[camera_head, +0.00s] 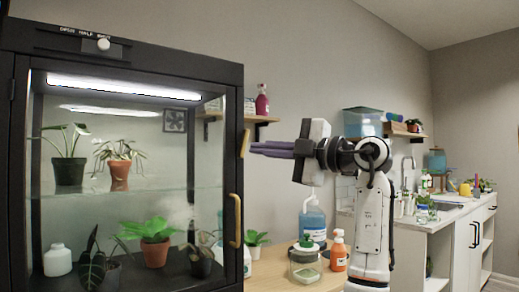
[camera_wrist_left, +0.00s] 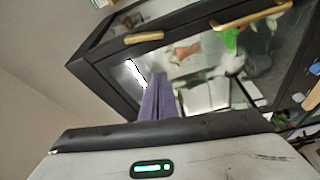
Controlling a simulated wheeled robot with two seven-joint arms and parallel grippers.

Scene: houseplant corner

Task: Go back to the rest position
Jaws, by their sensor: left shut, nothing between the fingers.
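My left gripper (camera_head: 256,150) is at the middle of the head view, its purple fingers together, empty and pointing left towards the front edge of the black plant cabinet (camera_head: 215,68). The fingers also show, closed, in the left wrist view (camera_wrist_left: 158,85). A short tan handle (camera_head: 245,142) shows right by the fingertips; I cannot tell whether they touch. A longer tan handle (camera_head: 237,220) is lower on the cabinet's glass front. The wrist view shows two tan handles, one (camera_wrist_left: 145,38) left of the other (camera_wrist_left: 255,18). My right gripper is not in view.
Potted plants stand on the cabinet's glass shelf (camera_head: 125,192) and floor. A sink counter (camera_head: 445,217) stands at right.

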